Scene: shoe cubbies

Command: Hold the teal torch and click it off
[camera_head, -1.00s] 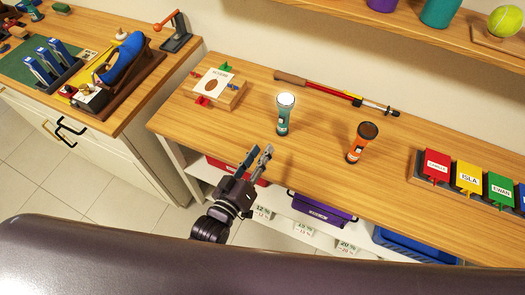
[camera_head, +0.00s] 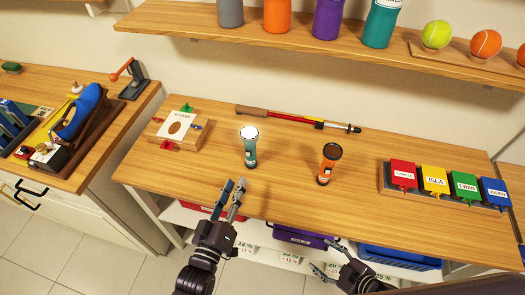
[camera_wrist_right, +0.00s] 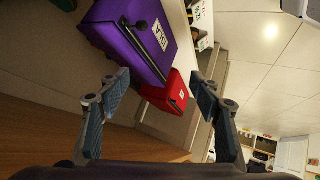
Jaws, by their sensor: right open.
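The teal torch (camera_head: 250,148) stands upright on the wooden bench, lens end up. Its lens is bright white, so it looks lit. An orange torch (camera_head: 326,164) stands upright to its right with a dark lens. My left gripper (camera_head: 236,183) is just in front of the teal torch, over the bench's front edge, fingers apart and empty, not touching it. My right gripper (camera_head: 325,255) is lower right, in front of the bench and below its top. In the right wrist view its fingers (camera_wrist_right: 158,78) are wide apart with nothing between them.
A red-handled tool (camera_head: 300,119) lies behind the torches. A card on a wooden block (camera_head: 182,128) is left, coloured name blocks (camera_head: 436,183) right. A shelf (camera_head: 300,40) with bottles and balls overhangs the back. Below are a purple bin (camera_wrist_right: 125,40) and red bin (camera_wrist_right: 167,92).

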